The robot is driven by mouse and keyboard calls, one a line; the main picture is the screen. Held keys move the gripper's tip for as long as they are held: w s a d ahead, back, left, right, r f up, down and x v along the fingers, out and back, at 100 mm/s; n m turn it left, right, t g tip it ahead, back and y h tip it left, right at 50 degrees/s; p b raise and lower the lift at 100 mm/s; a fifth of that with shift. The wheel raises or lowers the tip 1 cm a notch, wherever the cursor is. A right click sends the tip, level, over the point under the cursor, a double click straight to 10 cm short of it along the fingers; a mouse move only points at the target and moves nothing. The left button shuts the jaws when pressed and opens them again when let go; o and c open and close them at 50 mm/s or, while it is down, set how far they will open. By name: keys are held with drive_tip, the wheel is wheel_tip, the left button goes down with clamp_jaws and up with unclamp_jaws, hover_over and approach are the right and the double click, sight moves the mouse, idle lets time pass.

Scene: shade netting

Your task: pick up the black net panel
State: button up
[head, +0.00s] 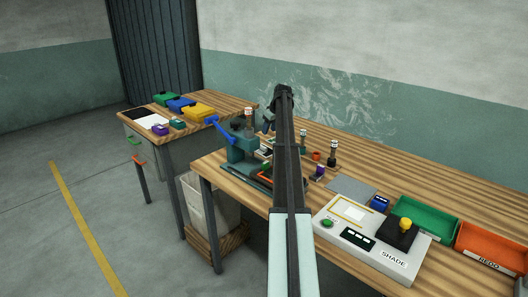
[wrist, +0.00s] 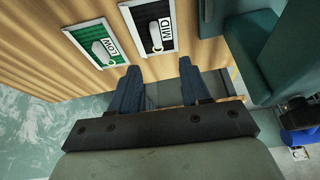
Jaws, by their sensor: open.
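In the wrist view a black panel (wrist: 146,16) with a pale edge, a white tab and a MID label lies flat on the wooden top. It is just beyond my open gripper (wrist: 159,68), whose dark blue fingers are apart. The panel looks clear of the fingertips. I cannot tell its height below them. A similar green panel (wrist: 86,31) labelled LOW lies to its left. Something dark shows between the fingers, too unclear to name. In the head view my arm hides much of this area.
A teal press-like fixture (head: 241,150) stands at the bench's left end; a teal body (wrist: 254,50) is close on the right in the wrist view. To the right are a SHADE console (head: 340,245), a green bin (head: 425,220) and an orange REDO bin (head: 490,262).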

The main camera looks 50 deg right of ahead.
hover_over(264, 147)
drive_tip(key=s, duration=0.2)
drive_tip(key=f, duration=0.6)
drive_tip(key=shift+w+a+f, duration=0.1)
drive_tip(key=shift+a+f, duration=0.2)
drive_tip(key=shift+d+x, duration=0.2)
drive_tip(key=shift+x, duration=1.1)
drive_tip(key=shift+d+x, duration=0.15)
drive_tip(key=shift+x, duration=1.15)
drive_tip(key=shift+c, duration=0.4)
clamp_jaws()
